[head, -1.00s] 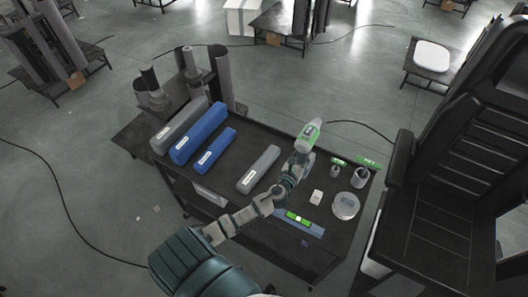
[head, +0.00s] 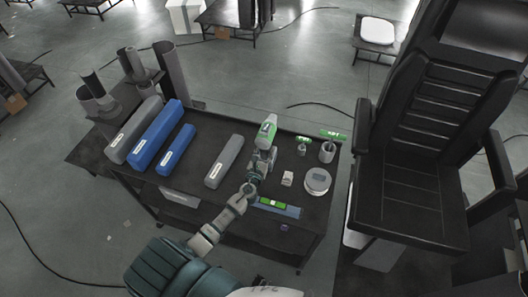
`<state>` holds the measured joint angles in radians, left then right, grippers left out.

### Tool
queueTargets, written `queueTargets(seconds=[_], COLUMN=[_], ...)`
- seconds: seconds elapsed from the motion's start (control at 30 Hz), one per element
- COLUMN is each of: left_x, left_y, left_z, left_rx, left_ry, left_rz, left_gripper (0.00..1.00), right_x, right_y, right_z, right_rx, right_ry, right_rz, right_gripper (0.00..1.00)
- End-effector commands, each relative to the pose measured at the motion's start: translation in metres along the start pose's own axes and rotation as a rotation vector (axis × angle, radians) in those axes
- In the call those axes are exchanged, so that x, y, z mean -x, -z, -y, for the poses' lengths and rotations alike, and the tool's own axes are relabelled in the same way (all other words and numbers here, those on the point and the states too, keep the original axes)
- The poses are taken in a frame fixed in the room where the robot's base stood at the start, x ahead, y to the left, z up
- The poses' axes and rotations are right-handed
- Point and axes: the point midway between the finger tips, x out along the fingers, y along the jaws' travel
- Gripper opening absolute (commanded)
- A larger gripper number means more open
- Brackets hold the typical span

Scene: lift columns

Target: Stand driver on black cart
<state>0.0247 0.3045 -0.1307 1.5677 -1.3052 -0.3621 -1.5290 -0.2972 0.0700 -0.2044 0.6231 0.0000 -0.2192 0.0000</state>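The driver (head: 266,132), green and light grey, is upright over the black cart (head: 203,150), right of a long grey block. My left gripper (head: 260,158) is at the driver's handle and looks shut on it. The gripper hides the driver's lower part, so I cannot tell whether its base touches the cart top. My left arm reaches up from the bottom left across the cart's near edge. My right gripper is not in view.
The cart holds blue blocks (head: 157,133), a grey block (head: 224,160), a round silver tin (head: 317,181), a small white box (head: 287,178), small cups (head: 327,152) and a blue-green level (head: 277,207). A black chair (head: 405,170) stands close on the right.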

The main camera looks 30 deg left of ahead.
Motion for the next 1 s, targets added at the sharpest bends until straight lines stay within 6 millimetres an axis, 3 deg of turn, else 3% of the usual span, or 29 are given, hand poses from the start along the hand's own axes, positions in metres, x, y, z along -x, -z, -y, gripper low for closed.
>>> queueTargets(seconds=[0.23, 0.27, 0.33, 0.7, 0.87, 1.0], left_x=[-0.002, -0.001, -0.001, -0.001, 0.024, 0.058], left_y=[0.001, 0.003, 0.003, -0.001, 0.001, 0.001], left_z=[-0.004, -0.004, -0.004, -0.003, -0.002, -0.002], left_rx=[0.001, 0.001, 0.001, 0.002, 0.001, 0.001], left_ry=[-0.001, -0.001, -0.001, -0.001, 0.0, 0.001], left_rz=[0.004, -0.001, -0.001, -0.001, -0.003, -0.003], left_gripper=[0.0, 0.49, 0.66, 0.66, 0.66, 0.66], right_x=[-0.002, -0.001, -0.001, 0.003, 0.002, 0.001], right_y=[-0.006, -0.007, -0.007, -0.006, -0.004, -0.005], right_z=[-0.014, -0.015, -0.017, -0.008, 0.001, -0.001], right_rx=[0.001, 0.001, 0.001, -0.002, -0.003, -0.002], right_ry=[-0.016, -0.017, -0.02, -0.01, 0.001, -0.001], right_rz=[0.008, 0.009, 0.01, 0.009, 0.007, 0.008], right_gripper=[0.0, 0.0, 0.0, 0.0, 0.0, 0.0])
